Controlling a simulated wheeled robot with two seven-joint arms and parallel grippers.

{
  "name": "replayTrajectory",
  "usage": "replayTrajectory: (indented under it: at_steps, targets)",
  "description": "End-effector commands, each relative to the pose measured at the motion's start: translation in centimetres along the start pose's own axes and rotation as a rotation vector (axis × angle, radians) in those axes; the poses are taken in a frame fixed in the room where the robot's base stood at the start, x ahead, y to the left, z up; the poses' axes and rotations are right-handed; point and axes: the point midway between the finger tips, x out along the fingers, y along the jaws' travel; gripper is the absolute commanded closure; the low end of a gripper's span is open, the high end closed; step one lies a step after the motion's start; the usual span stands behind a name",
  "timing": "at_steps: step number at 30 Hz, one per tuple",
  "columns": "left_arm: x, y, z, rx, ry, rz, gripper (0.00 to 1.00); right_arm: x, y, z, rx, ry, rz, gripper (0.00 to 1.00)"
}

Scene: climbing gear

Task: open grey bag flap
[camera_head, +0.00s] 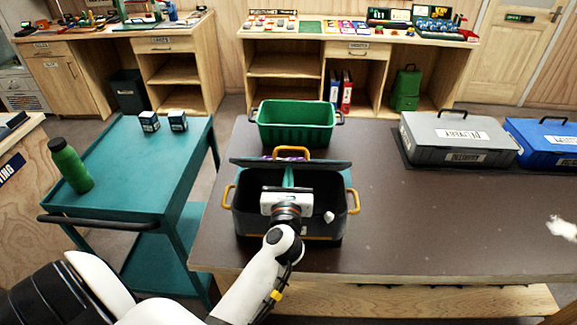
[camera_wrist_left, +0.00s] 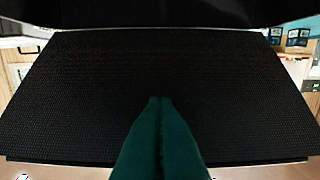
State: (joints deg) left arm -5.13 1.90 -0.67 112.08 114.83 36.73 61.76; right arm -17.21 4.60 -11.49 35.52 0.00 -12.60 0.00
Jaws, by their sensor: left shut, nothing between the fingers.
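The dark grey bag (camera_head: 245,218) with orange side handles stands on the brown table, in the middle of the head view. Its flap (camera_head: 335,163) shows as a dark panel tilted up along the bag's far side, with an orange handle (camera_head: 292,151) behind it. My left gripper (camera_head: 288,172) is over the bag with its teal fingers close to the flap; the wrist hides part of the bag's inside. In the left wrist view the shut, empty fingers (camera_wrist_left: 160,100) point at a dark woven panel (camera_wrist_left: 70,95). I cannot tell whether they touch it. My right gripper is out of view.
A green crate (camera_head: 295,125) stands just behind the bag. A grey case (camera_head: 425,150) and a blue case (camera_head: 545,150) stand at the right. A teal cart (camera_head: 130,190) with a green bottle (camera_head: 70,165) is at the left. The table right of the bag is mostly clear.

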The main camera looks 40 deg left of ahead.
Motion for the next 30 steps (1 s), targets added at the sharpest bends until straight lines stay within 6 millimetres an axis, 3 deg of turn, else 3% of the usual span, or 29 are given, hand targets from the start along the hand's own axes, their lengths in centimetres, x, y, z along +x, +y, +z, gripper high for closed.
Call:
replayTrajectory:
  at_steps: [1, 3, 12, 30]
  targets:
    - [0.3, 0.0, -1.3, 0.000, -0.001, -0.001, 1.00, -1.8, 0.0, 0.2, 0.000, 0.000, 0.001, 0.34]
    - [0.8, 0.0, -1.7, -0.001, 0.000, -0.002, 1.00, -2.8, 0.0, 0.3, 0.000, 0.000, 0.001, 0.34]
    - [3.5, 0.0, -3.9, -0.002, 0.003, -0.001, 1.00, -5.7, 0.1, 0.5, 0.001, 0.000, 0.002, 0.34]
    - [7.6, 0.0, -5.4, -0.001, 0.003, -0.001, 1.00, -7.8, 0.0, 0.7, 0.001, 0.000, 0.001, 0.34]
